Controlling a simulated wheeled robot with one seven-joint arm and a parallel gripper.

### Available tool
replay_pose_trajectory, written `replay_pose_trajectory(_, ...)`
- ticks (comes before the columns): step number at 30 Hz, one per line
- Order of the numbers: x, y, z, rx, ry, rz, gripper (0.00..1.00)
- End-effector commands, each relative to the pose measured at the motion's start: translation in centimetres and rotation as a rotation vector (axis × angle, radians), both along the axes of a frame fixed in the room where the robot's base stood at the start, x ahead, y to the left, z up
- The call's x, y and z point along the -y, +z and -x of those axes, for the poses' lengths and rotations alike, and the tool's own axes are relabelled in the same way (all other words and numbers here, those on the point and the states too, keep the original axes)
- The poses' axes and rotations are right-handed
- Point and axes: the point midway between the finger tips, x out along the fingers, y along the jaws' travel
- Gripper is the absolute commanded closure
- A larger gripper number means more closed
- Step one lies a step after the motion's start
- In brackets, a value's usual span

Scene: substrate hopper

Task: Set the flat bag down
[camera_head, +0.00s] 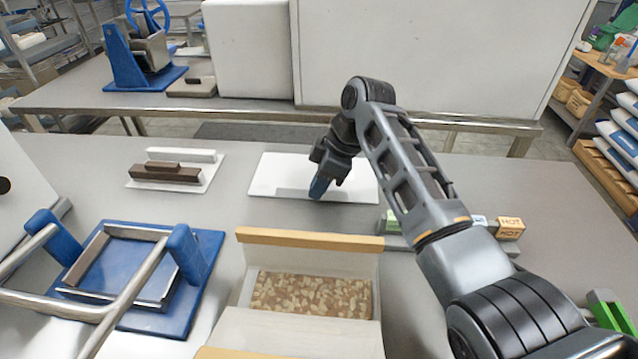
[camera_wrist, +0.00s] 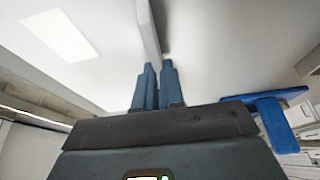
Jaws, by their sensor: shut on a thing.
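My gripper (camera_head: 320,188) reaches down over a flat white sheet (camera_head: 265,177) on the table, its blue fingers low at the front part of it. The fingers are nearly together. They also show in the wrist view (camera_wrist: 155,88), with a thin pale strip (camera_wrist: 148,30) running out from between them. I take this strip for the flat bag seen edge-on. In the head view a pale grey strip (camera_head: 292,193) lies at the fingertips; I cannot tell whether it is the bag or a shadow, nor whether the bag touches the table.
An open box (camera_head: 310,237) with brown and tan chunks (camera_head: 310,295) stands in front. A blue press with metal bars (camera_head: 200,245) is at the left, and a white plate with a brown bar (camera_head: 165,172) behind it. A HOT block (camera_head: 510,229) sits at the right.

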Motion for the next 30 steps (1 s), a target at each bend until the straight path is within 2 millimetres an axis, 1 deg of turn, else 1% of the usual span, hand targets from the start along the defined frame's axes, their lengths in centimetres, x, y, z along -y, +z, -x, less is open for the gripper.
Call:
replay_pose_trajectory(1,0.0,-0.3,0.0,-0.001,0.0,0.0,1.0)
replay_pose_trajectory(2,0.0,-0.3,0.0,-0.001,0.0,0.0,0.91)
replay_pose_trajectory(3,0.0,-0.2,0.0,-0.001,0.0,0.0,0.87)
replay_pose_trajectory(9,0.0,-0.2,0.0,-0.001,0.0,0.0,0.68)
replay_pose_trajectory(10,0.0,-0.2,0.0,-0.001,0.0,0.0,0.66)
replay_pose_trajectory(16,0.0,-0.2,0.0,0.0,0.0,0.0,0.66)
replay_pose_trajectory(20,0.1,0.4,0.0,0.001,0.0,-0.001,0.66)
replay_pose_trajectory(23,0.6,1.6,-0.1,0.002,0.0,-0.001,0.66)
replay_pose_trajectory(26,1.4,3.3,0.0,0.004,-0.001,-0.001,0.66)
replay_pose_trajectory(30,2.5,6.1,0.0,0.004,-0.001,-0.002,0.66)
